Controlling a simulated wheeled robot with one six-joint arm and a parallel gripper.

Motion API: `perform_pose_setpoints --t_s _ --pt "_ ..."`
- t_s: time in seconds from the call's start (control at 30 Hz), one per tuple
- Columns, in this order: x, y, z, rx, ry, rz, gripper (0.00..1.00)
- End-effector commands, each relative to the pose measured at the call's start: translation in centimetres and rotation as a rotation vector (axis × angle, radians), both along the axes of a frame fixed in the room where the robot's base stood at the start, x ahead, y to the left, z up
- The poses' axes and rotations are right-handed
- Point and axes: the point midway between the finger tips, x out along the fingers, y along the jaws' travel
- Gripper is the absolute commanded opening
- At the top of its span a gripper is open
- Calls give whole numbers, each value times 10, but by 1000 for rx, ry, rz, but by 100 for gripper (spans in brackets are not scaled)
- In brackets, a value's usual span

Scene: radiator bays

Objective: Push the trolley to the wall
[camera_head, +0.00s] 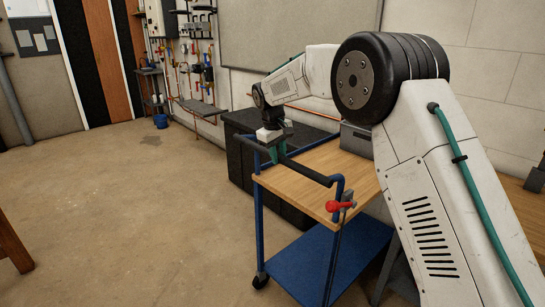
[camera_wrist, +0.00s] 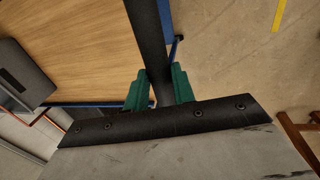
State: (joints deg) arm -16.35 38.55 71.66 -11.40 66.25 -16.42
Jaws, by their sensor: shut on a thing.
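The trolley (camera_head: 325,185) has a wooden top, a blue tube frame, a blue lower shelf (camera_head: 325,262) and a black push bar (camera_head: 308,174) along its near left end. My gripper (camera_head: 276,152) is shut on that bar towards its far end. In the wrist view, the green fingers of my gripper (camera_wrist: 159,88) lie on both sides of the bar (camera_wrist: 148,35). The wooden top (camera_wrist: 85,45) is beside it. A pale wall (camera_head: 490,75) stands behind the trolley; my arm hides part of the trolley's right side.
A grey box (camera_head: 356,138) is at the far side of the wooden top. A red-handled part (camera_head: 338,206) sits at the near corner post. A dark chest (camera_head: 236,150) stands behind the trolley. A wooden leg (camera_head: 12,243) is at left. Floor (camera_head: 140,215) between is clear.

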Motion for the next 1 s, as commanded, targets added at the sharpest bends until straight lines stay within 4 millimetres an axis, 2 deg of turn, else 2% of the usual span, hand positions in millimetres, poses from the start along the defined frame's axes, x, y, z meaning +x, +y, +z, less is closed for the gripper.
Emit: perform_pose_setpoints --t_s 0.37,0.4,0.47,0.77,0.87,1.0 --pt "5 -6 4 -1 -12 -2 0" --pt "5 -6 4 -1 -12 -2 31" --pt "4 -6 4 -1 -12 -2 47" --pt "2 -2 3 -1 -5 1 47" --pt "1 -1 11 -1 -6 1 47" --pt "-1 2 34 -1 -7 0 47"
